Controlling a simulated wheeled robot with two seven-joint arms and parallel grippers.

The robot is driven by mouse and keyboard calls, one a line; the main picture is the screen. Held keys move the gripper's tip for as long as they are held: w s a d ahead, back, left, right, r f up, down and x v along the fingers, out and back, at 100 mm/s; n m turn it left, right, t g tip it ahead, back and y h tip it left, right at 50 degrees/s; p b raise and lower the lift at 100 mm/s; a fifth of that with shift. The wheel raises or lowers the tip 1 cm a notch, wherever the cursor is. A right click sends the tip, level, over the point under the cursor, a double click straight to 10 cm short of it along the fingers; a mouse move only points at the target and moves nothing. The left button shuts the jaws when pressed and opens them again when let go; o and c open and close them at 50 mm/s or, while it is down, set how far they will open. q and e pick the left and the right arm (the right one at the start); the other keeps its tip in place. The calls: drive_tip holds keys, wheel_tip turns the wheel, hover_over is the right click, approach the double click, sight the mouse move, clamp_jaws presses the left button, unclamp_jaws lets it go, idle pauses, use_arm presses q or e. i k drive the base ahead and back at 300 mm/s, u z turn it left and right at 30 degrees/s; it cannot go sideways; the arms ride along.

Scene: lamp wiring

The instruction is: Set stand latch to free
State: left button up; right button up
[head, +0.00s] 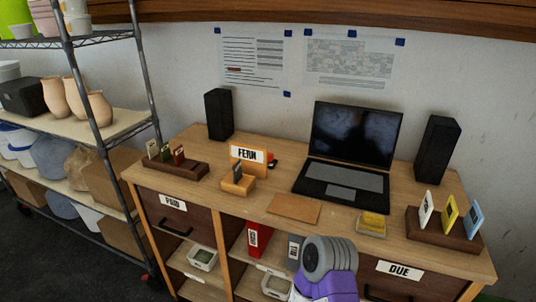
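An orange wooden stand with a white FERN label (248,155) stands on the desk, left of the laptop. A small red and black part (272,161) shows at its right edge; I cannot tell whether it is the latch or how it is set. In front of the stand is a small light wooden holder (238,184) with a grey card upright in it. No part here is clearly readable as a latch. A purple and grey ribbed arm part of mine rises at the bottom, right of centre. Neither gripper's fingers can be seen.
The desk (220,207) bears an open laptop (345,184), two black speakers (219,114), a left card rack (168,168), a right card rack (440,233), a yellow pad (373,220) and a flat tan board (294,208). A wire shelf (105,130) stands left.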

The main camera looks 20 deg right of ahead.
sight(270, 155)
drive_tip(key=u, duration=1.2)
drive_tip(key=k, duration=0.75)
drive_tip(key=z, duration=1)
drive_tip(key=i, duration=0.5)
drive_tip(key=z, duration=0.05)
